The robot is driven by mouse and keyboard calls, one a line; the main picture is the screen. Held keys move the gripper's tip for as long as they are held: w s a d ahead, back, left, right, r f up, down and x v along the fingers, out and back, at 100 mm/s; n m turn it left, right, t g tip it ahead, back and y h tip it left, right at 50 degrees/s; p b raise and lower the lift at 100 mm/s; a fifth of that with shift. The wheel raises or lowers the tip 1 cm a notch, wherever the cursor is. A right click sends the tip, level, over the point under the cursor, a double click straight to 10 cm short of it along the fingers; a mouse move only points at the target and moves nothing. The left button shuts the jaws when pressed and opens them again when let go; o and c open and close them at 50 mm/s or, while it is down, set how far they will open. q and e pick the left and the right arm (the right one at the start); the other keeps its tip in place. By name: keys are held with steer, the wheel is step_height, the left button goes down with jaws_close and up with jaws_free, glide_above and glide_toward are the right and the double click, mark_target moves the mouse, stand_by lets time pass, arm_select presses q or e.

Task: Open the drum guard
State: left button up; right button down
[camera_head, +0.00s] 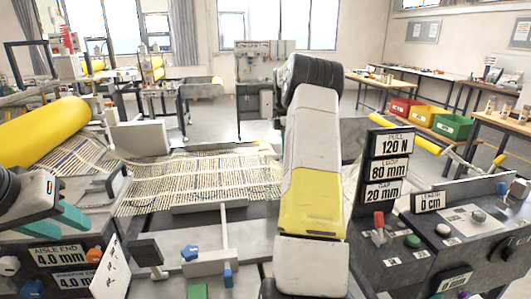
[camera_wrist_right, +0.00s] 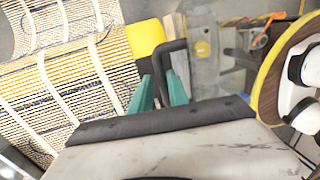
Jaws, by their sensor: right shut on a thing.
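A black bar handle (camera_wrist_right: 171,46) shows in the right wrist view, beside a grey, see-through panel (camera_wrist_right: 208,75) that looks like the drum guard. My right gripper (camera_wrist_right: 160,82) has its teal fingers on either side of the handle and is shut on it. In the head view my right arm hides this gripper and handle. My left gripper (camera_head: 62,220) is at the left edge of the head view, its teal fingers apart and empty, above the control panel. How far the guard is raised cannot be told.
Striped mesh (camera_head: 200,180) lies across the machine, with a yellow roll (camera_head: 40,132) at left. A console with labels and a red-topped lever (camera_head: 379,222) stands at right. Small knobs and a blue clamp (camera_head: 189,253) sit along the front. Coloured bins (camera_head: 452,126) are far right.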

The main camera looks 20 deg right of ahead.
steer(key=shift+w+f, duration=0.3)
steer(key=shift+w, duration=0.1)
steer(key=c, duration=1.6)
jaws_free()
steer(key=shift+c, duration=0.2)
steer(key=shift+o, duration=0.9)
steer(key=shift+w+f, duration=0.15)
steer(key=shift+w, duration=0.05)
steer(key=shift+s+d+r, duration=0.1)
steer(key=shift+r, duration=0.1)
steer(key=v, duration=0.7)
steer(key=shift+r, duration=0.4)
steer(key=shift+s, duration=0.1)
